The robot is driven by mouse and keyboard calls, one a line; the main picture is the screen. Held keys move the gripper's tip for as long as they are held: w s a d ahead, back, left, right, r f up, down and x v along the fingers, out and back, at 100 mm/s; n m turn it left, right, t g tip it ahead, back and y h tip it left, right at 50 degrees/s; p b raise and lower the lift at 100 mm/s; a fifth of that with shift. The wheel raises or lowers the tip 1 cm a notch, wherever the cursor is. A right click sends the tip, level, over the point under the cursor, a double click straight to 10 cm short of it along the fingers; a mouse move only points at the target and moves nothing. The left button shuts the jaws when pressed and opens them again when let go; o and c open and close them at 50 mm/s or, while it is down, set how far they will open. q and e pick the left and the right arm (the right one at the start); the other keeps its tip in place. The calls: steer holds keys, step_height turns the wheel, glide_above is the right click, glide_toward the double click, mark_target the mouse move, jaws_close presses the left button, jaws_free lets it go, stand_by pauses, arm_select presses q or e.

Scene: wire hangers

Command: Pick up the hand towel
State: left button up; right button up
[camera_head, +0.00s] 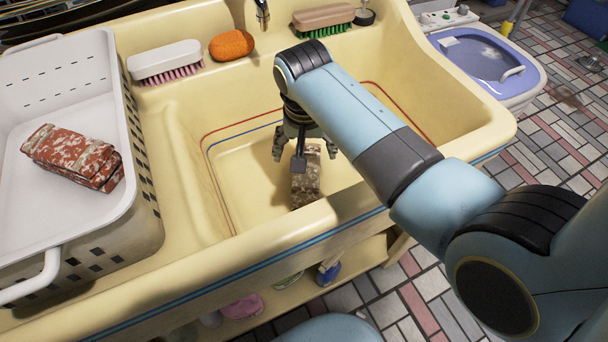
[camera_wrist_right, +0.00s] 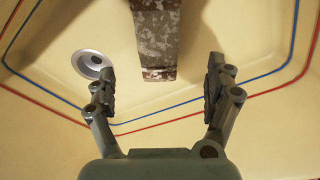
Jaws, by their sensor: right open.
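A folded towel (camera_head: 306,182), mottled brown and off-white, lies in the yellow sink basin. It also shows at the top middle of the right wrist view (camera_wrist_right: 157,40), where its upper end is cut off by the frame. My right gripper (camera_head: 304,150) is over the basin above this towel, pointing down, and partly hides it in the head view. In the right wrist view its two fingers (camera_wrist_right: 160,72) are spread and empty, with the towel's near end beyond and between them. A second folded towel (camera_head: 72,157), red-brown with white patches, lies in the white basket. My left gripper is not in view.
The basin walls (camera_head: 195,165) surround the gripper. The white basket (camera_head: 100,70) stands left of it. Brushes (camera_head: 166,61) (camera_head: 322,18), an orange sponge (camera_head: 231,45) and a faucet (camera_head: 262,14) line the back ledge. A drain (camera_wrist_right: 91,63) is left of the towel.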

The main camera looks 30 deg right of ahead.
steer(key=f, duration=0.3)
steer(key=f+b, duration=0.1)
steer(key=f, duration=0.2)
steer(key=f+b, duration=0.1)
steer(key=f, duration=0.1)
steer(key=shift+w+d+f, duration=0.35)
steer(key=shift+f, duration=0.05)
steer(key=c, duration=1.7)
step_height(320, 180, up, 10)
steer(key=p, duration=0.3)
steer(key=shift+c, duration=0.2)
step_height(320, 180, up, 4)
steer(key=p, duration=0.4)
steer(key=shift+p, duration=0.3)
steer(key=shift+r, duration=0.1)
